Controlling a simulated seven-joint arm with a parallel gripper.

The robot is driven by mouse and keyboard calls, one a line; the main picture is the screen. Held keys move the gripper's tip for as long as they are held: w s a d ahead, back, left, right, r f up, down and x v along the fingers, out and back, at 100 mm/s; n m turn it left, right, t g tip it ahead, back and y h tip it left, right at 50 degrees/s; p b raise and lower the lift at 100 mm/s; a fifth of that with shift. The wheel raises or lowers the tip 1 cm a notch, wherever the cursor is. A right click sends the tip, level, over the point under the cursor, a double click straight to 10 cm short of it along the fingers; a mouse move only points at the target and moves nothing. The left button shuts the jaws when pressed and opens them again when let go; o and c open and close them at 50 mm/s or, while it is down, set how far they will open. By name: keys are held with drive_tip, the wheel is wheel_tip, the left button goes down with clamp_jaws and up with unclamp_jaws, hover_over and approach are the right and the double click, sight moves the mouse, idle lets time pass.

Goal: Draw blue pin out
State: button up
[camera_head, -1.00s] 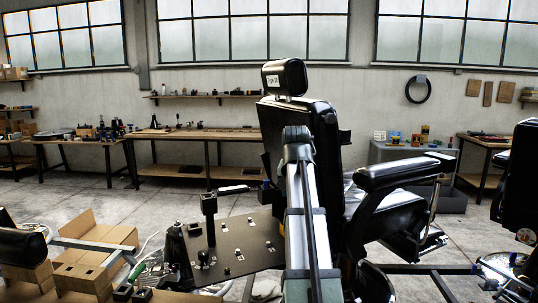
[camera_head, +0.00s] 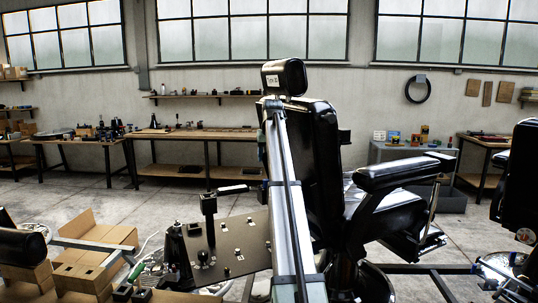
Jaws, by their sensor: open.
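I cannot make out a blue pin clearly in the head view. A dark tilted plate (camera_head: 240,236) with several small fittings stands left of my arm. A black upright post (camera_head: 209,218) rises from it, and a dark, roughly horizontal bar (camera_head: 233,189) lies near the post's top. A small dark part (camera_head: 262,194) sits at the bar's right end, too small to identify. My long silver arm link crosses in front of the plate's right edge and the chair back. I do not see my gripper or its fingers; they may be hidden behind the arm or chair.
A black barber chair (camera_head: 325,165) with a headrest (camera_head: 284,77) and armrest (camera_head: 398,172) stands right of my arm. Cardboard boxes (camera_head: 85,268) lie at the lower left. Another chair (camera_head: 522,185) is at the right edge. Workbenches (camera_head: 195,134) line the back wall.

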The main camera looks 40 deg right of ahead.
sight(266, 180)
drive_tip(key=x, duration=1.2)
drive_tip(key=shift+w+d+f, duration=0.15)
drive_tip(key=shift+d+f, duration=0.05)
drive_tip(key=shift+f, duration=0.15)
clamp_jaws()
idle(0.5)
idle(0.4)
drive_tip(key=shift+r, duration=0.25)
drive_tip(key=shift+r, duration=3.3)
drive_tip(key=shift+a, duration=0.1)
